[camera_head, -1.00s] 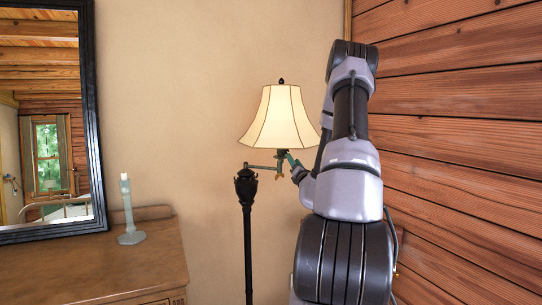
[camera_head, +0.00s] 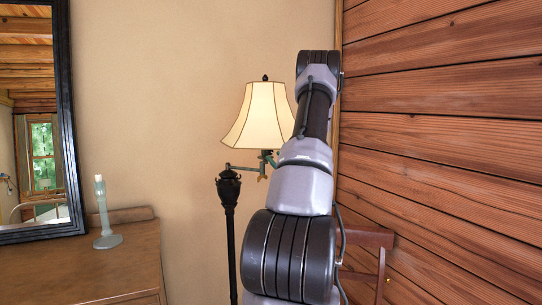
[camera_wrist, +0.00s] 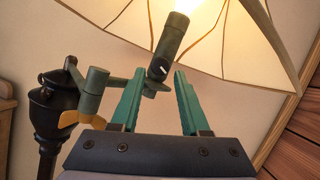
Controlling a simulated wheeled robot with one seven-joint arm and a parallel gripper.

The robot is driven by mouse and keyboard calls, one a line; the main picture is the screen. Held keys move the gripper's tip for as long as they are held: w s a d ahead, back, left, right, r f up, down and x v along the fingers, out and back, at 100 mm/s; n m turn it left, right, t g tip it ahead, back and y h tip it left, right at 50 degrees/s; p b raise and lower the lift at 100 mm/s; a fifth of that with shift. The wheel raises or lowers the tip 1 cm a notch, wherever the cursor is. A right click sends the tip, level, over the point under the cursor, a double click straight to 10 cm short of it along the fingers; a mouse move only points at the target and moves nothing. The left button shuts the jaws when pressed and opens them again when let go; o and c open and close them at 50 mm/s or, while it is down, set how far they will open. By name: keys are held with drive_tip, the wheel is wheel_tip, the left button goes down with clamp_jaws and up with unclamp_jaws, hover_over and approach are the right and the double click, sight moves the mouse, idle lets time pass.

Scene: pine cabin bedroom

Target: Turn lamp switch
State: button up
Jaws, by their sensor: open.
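A floor lamp with a black post and a glowing cream shade (camera_head: 257,115) stands by the wall. In the wrist view the shade (camera_wrist: 225,45) fills the top, with its lit bulb at the upper edge. The dark lamp socket (camera_wrist: 168,48) hangs below the bulb, with a small pale mark, possibly the switch (camera_wrist: 163,70), near its lower end. My gripper (camera_wrist: 160,73) is open, its two green fingers pointing up on either side of the socket's lower end. Contact cannot be told. In the head view my arm hides most of the gripper and part of the shade.
A wooden dresser (camera_head: 80,262) with a pale candlestick (camera_head: 104,215) and a black-framed mirror (camera_head: 68,110) is at the left. A wooden chair (camera_head: 368,240) stands behind my arm at the right, near the plank wall (camera_head: 440,130). The lamp's swing arm (camera_wrist: 95,90) is left of my fingers.

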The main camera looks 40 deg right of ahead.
sight(271, 153)
drive_tip(key=shift+x, duration=1.7)
clamp_jaws()
